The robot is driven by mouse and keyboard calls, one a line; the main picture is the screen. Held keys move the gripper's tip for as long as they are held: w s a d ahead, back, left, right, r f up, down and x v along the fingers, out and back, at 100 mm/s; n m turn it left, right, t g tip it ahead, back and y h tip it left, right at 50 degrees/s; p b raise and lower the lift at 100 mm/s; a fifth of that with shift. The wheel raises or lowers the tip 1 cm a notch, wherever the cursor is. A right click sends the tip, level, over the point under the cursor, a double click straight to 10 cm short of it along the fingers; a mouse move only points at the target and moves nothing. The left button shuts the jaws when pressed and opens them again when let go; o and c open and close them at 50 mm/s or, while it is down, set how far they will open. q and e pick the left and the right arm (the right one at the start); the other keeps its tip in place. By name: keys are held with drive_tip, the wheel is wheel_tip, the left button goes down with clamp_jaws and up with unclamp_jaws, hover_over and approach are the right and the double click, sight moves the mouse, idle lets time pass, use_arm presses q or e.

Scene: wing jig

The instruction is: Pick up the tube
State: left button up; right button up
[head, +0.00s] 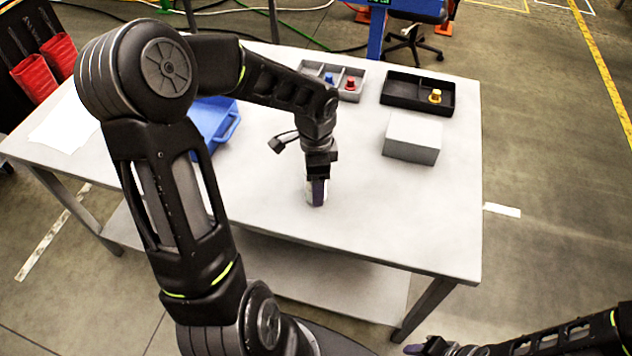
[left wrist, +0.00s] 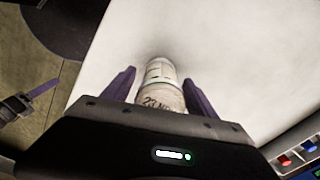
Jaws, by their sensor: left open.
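The tube (left wrist: 163,88) is a pale, whitish cylinder with dark writing on its side. In the left wrist view it lies between the two purple fingers of my left gripper (left wrist: 160,92), with a gap on each side. In the head view my left gripper (head: 316,192) points down at the table near its front edge, and its fingers and wrist hide most of the tube. My left gripper is open around the tube. My right gripper (head: 425,348) is at the bottom of the head view, off the table's front; its jaw opening is not clear.
The table (head: 400,220) is clear around the tube. A pale grey block (head: 412,138) stands to the right. Behind are a black divided tray (head: 395,100) with a yellow part and a grey tray (head: 346,96) with red and blue parts.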

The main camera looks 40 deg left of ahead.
use_arm(q)
drive_tip(key=shift+c, duration=0.4)
clamp_jaws()
idle(0.4)
